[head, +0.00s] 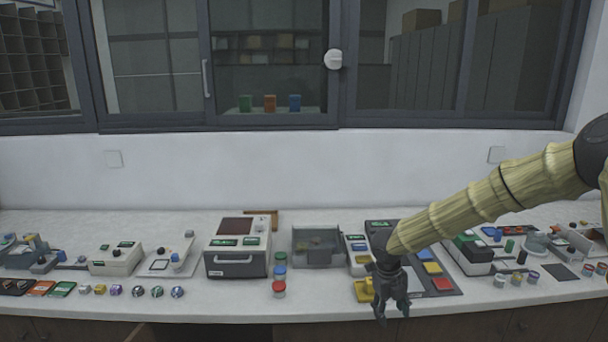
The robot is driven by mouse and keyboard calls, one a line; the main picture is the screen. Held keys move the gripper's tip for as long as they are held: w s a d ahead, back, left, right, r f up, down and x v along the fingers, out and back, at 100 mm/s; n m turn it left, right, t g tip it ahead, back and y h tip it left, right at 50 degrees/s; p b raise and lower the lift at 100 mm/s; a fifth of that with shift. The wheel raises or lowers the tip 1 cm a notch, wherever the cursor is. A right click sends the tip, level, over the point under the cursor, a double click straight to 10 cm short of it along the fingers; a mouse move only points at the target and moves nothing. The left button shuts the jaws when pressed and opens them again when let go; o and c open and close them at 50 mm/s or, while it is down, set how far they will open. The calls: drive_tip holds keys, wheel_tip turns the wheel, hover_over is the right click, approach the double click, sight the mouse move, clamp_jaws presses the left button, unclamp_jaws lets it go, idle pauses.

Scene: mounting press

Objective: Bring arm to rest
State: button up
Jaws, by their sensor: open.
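My arm reaches in from the right side of the head view, in a pale yellow ribbed sleeve. My gripper (392,308) is dark, points downward and is open with nothing between its fingers. It hangs at the front edge of the long white counter (330,302), right of the middle. A yellow block-like item (363,290) is just left of the gripper. A dark tray with coloured pads, including a red pad (442,284), is just right of it. The arm hides part of the counter behind it.
A white boxy machine with a front handle (237,248) stands left of centre. Small jars (515,279) and devices crowd the right.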

drive_tip(key=s+d+f+n+t+h, duration=0.2)
drive_tip(key=s+d+f+n+t, duration=0.1)
drive_tip(key=s+f+n, duration=1.7)
drive_tip(key=s+a+f+n+y, duration=0.2)
drive_tip(key=s+f+n, duration=0.3)
drive_tip(key=s, duration=0.6)
drive_tip(key=shift+s+a+f+n+g, duration=0.2)
drive_tip(key=shift+a+f+n+g, duration=0.1)
drive_tip(key=shift+a+f+g, duration=0.1)
drive_tip(key=s+n, duration=0.2)
drive_tip(key=s, duration=0.2)
drive_tip(key=s+a+n+g+y, duration=0.1)
drive_tip(key=s+n, duration=0.1)
drive_tip(key=s, duration=0.3)
drive_tip(key=s+n+g+y, duration=0.1)
drive_tip(key=s+n, duration=0.1)
drive_tip(key=s, duration=0.3)
drive_tip(key=shift+s+a+f+n, duration=0.15)
drive_tip(key=shift+a+n, duration=0.15)
drive_tip(key=shift+a, duration=0.1)
drive_tip(key=shift+c, duration=0.4)
